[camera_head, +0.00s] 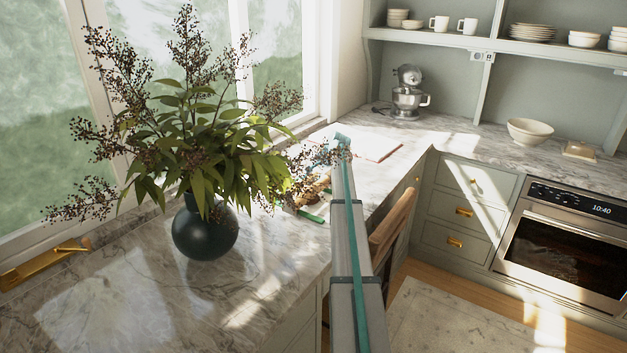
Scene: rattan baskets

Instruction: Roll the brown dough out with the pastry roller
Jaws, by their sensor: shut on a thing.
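My arm reaches away from me along the counter to a pale blue joint near the window. My gripper (326,179) shows only in small part below that joint, behind the leaves and beside my arm. It is shut on what looks like the pastry roller, of which a green end (312,217) shows low on the counter. Brown shapes (316,186) show there too, partly covered by twigs. I cannot tell dough from wood among them, nor whether the roller touches the dough.
A dark round vase (205,232) with a wide leafy plant stands left of my arm and blocks much of the view. A wooden chair (393,226) stands at the counter's right edge. A mixer (409,95) stands farther back.

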